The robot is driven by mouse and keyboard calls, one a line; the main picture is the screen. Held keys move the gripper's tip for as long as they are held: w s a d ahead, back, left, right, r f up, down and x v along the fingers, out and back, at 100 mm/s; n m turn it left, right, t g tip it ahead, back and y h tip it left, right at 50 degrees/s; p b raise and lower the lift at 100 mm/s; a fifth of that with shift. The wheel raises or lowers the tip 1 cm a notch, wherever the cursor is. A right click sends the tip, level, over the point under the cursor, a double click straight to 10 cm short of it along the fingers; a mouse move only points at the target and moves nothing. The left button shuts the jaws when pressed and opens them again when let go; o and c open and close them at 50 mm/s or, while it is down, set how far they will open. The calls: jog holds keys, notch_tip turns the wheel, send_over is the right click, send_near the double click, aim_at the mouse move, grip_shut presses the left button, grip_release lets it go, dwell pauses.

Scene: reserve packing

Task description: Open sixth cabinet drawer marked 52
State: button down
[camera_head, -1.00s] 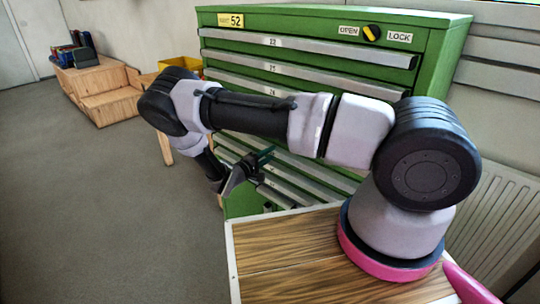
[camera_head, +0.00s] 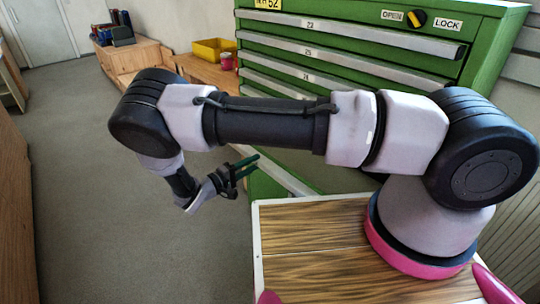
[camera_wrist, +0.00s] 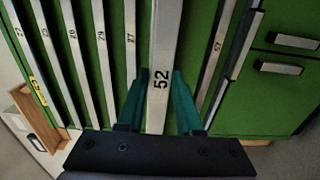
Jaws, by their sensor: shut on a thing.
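The green cabinet (camera_head: 345,85) has several stacked drawers with long silver handle strips. In the wrist view, the strip marked 52 (camera_wrist: 165,30) is sixth from the left and runs between my two green fingers. It looks wider and nearer than its neighbours, so its drawer appears to stand out from the cabinet face. My gripper (camera_wrist: 160,85) is shut on this strip. In the head view, my gripper (camera_head: 247,166) is at the left end of a low silver strip (camera_head: 288,180). My arm hides much of the lower cabinet front there.
A black-and-yellow knob (camera_head: 416,19) sits between OPEN and LOCK labels. A yellow bin (camera_head: 213,50) and a red jar (camera_head: 227,61) stand on a wooden surface behind. A wooden-topped surface (camera_head: 320,240) is under my arm's base. Floor at the left is open.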

jog(key=v, duration=0.9)
jog(key=shift+s+a+f, duration=0.15)
jog(key=shift+s+f, duration=0.15)
jog(key=shift+s, duration=0.05)
jog(key=c, duration=0.8)
grip_release()
jog(key=shift+o, duration=0.9)
jog(key=shift+w+r, duration=0.1)
jog(key=v, duration=1.1)
jog(key=shift+w, duration=0.1)
